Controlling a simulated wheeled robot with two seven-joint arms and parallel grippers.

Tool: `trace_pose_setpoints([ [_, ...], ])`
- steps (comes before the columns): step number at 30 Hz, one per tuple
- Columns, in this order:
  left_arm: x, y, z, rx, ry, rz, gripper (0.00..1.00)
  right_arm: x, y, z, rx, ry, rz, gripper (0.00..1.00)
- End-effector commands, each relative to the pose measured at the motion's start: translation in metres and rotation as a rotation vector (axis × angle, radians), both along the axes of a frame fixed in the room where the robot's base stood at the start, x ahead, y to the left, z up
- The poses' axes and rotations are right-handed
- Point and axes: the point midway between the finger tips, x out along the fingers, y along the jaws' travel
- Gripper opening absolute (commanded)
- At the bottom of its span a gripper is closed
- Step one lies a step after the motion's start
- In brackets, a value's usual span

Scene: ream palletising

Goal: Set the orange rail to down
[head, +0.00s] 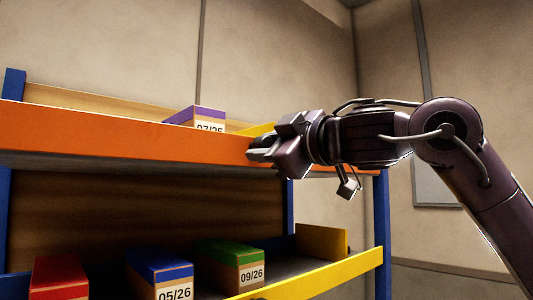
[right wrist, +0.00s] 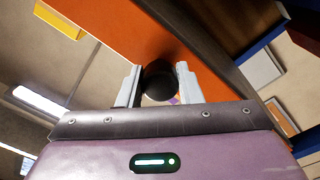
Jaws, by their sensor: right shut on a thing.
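The orange rail (head: 120,132) runs along the front edge of the upper shelf. It hides the lower part of a purple-topped box behind it. In the right wrist view the orange rail (right wrist: 112,35) fills the upper middle. My right gripper (head: 256,150) is at the rail's right end. In the right wrist view its two pale fingers are shut on a dark round knob (right wrist: 159,82) in front of the orange surface. In the head view the knob is hidden by the gripper. My left gripper is not in view.
The purple-topped box (head: 208,118) stands on the upper shelf. Below are a red box (head: 60,275), a blue box (head: 160,268) and a green box (head: 230,262). A yellow rail (head: 315,278) fronts the lower shelf. A blue post (head: 381,220) stands at the right, under my right arm.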

Motion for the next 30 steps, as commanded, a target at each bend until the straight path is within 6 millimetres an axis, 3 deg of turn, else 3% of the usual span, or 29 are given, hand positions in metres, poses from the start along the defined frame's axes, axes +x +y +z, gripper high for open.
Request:
trace_pose_setpoints([
  [1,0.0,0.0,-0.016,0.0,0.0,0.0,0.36,-0.001,-0.001,-0.009,0.02,-0.021,0.0,0.0],
  [6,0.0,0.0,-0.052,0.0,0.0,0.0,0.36,-0.004,-0.003,-0.018,0.088,-0.11,0.001,0.0],
  [15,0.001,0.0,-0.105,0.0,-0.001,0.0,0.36,-0.009,-0.007,-0.027,0.218,-0.289,0.001,0.0],
  [21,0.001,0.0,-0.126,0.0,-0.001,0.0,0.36,-0.01,-0.008,-0.03,0.283,-0.381,0.0,0.0],
  [30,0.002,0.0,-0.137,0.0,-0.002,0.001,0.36,-0.012,-0.009,-0.028,0.332,-0.45,-0.001,0.0],
])
